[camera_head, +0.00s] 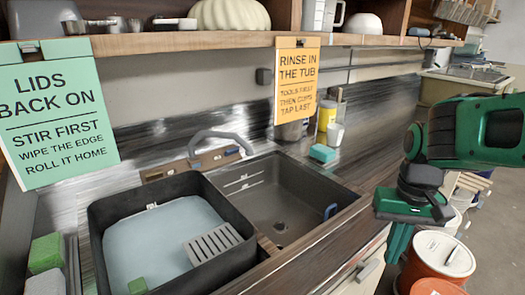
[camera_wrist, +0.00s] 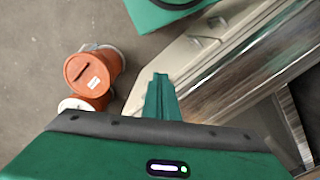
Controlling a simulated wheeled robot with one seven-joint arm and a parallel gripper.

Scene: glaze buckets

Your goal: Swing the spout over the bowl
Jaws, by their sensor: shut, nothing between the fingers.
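The grey spout (camera_head: 220,136) arches up behind the sink. Its foot is near the back edge between the black tub and the sink bowl, and its free end points right, near the bowl's back left corner. The empty dark sink bowl (camera_head: 285,200) has a drain in its floor. My gripper (camera_head: 398,242) is shut and empty, pointing down to the right of the counter's front edge, well apart from the spout. Its closed fingers (camera_wrist: 161,85) also show in the wrist view, where neither spout nor bowl appears.
A black tub (camera_head: 107,235) of pale blue water with a grey slatted piece stands left of the bowl. A teal sponge (camera_head: 322,153) and yellow jar (camera_head: 326,115) stand behind right. Orange buckets (camera_head: 440,258) stand on the floor beneath my arm. A shelf (camera_head: 220,40) overhangs the back.

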